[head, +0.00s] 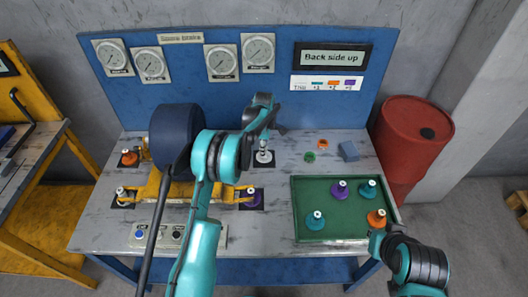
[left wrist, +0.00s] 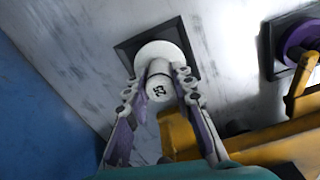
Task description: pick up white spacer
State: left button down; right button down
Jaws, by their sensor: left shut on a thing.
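The white spacer (head: 264,157) stands on a dark square pad at the back middle of the bench, right of the yellow motor frame. In the left wrist view the white spacer (left wrist: 158,84) has a wide round base on the dark pad (left wrist: 190,60) and a narrower top marked with dark digits. My left gripper (left wrist: 166,82) has a finger on each side of the narrow top and is shut on it. In the head view my left gripper (head: 264,138) comes down on it from above. My right gripper (head: 378,238) is at the tray's front right corner; its fingers are unclear.
A green tray (head: 340,235) holds purple, teal and orange spacers. The dark blue motor drum (head: 178,135) in its yellow frame (head: 150,188) stands close left, with spacers at its corners. Small orange and green rings and a blue block (head: 348,151) lie right of the white spacer.

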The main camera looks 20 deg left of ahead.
pick_arm(q)
notch_tip(320, 180, up, 3)
jog(key=shift+s+d+r+p, duration=0.1)
jog(key=shift+r+p, duration=0.1)
jog(key=shift+p, duration=0.4)
jog(key=s+d+r+p, duration=0.3)
jog(key=s+d+r, duration=0.3)
jog(key=s+d, duration=0.1)
jog(key=shift+s+d, duration=0.15)
jog(key=shift+s, duration=0.75)
jog(key=shift+r, duration=0.1)
